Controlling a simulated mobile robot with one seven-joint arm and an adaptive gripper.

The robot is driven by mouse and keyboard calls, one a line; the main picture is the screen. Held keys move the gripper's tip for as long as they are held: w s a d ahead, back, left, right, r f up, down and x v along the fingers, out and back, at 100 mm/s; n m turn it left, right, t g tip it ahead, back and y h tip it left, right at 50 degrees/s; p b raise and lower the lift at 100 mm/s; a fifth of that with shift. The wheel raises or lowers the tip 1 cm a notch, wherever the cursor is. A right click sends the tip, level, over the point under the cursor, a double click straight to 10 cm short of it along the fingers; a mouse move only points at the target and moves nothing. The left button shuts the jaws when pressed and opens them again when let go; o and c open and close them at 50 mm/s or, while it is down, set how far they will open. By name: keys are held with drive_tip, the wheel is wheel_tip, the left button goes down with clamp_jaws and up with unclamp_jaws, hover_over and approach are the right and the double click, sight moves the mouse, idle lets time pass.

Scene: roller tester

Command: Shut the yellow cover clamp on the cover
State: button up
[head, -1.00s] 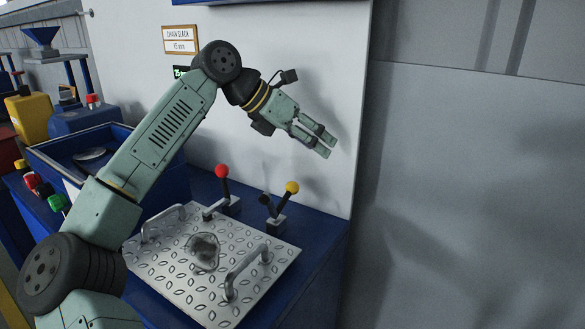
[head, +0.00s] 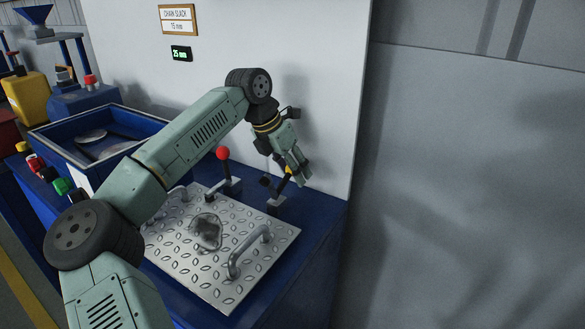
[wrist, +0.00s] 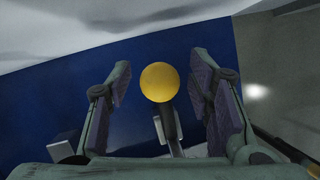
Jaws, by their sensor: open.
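The yellow cover clamp shows in the head view as a raised lever (head: 277,194) at the back right corner of the cover, its knob partly hidden by my fingers. In the wrist view its yellow knob (wrist: 160,82) is between my two fingers, with gaps on both sides. My gripper (head: 299,176) is open and points down at the knob; its open fingers also show in the wrist view (wrist: 165,88). The cover (head: 185,245) is a silver tread plate lying on the blue bench, with two handles and a grey smudged patch.
A red-knobbed clamp (head: 223,154) stands upright at the cover's back edge, left of the yellow one. A handle (head: 250,250) rises from the cover's right side. A white wall (head: 325,60) stands close behind the clamps. A blue tray (head: 60,137) is at the left.

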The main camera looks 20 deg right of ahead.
drive_tip(key=shift+d+f, duration=0.1)
drive_tip(key=shift+f, duration=0.1)
clamp_jaws()
idle(0.6)
